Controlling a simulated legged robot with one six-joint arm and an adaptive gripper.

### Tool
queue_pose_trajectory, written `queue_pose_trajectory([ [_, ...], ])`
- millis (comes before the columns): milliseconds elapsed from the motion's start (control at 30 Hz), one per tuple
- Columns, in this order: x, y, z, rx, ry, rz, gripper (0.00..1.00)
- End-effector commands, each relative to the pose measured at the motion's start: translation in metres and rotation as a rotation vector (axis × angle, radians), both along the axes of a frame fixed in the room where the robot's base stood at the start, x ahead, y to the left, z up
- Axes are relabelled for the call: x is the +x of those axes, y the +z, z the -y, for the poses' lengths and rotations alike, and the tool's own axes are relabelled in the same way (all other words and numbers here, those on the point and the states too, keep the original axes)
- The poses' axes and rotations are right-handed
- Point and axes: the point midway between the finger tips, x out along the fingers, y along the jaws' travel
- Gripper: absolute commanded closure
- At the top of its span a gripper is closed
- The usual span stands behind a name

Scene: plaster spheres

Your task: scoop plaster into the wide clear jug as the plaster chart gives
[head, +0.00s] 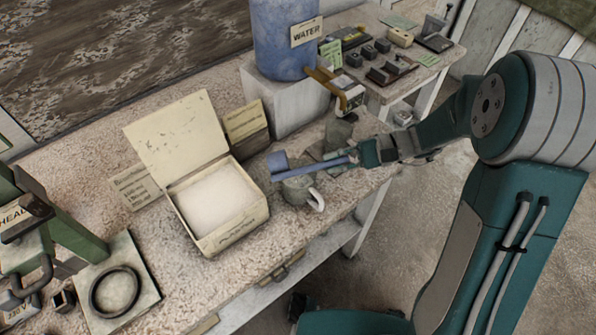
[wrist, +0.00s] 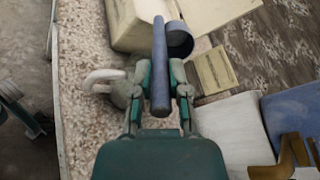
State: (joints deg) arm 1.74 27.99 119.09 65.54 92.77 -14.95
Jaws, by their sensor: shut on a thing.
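My gripper (head: 360,157) is shut on the handle of a blue scoop (head: 318,168). In the wrist view the scoop (wrist: 160,80) lies between my fingers (wrist: 161,92), its round cup pointing away. I cannot see into the scoop or the jug. The open box of white plaster (head: 216,199) stands left of the jug, lid raised. Cards with small text stand behind (head: 246,121) and left of the box (head: 136,187); I cannot read them.
A blue water container (head: 285,45) stands on a pale block behind the jug, with a brownish tap. A grey lump (head: 338,133) lies near the jug. A black ring on a plate (head: 117,290) and green equipment (head: 60,225) are at left. A side table (head: 420,65) holds small items.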

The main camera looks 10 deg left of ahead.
Motion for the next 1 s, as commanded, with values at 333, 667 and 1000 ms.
queue_pose_trajectory([
  [333, -0.006, 0.026, -0.015, -0.221, 0.005, 0.094, 1.0],
  [667, -0.01, 0.042, -0.026, -0.388, 0.005, 0.153, 1.0],
  [1000, -0.016, 0.07, -0.043, -0.571, 0.011, 0.229, 1.0],
])
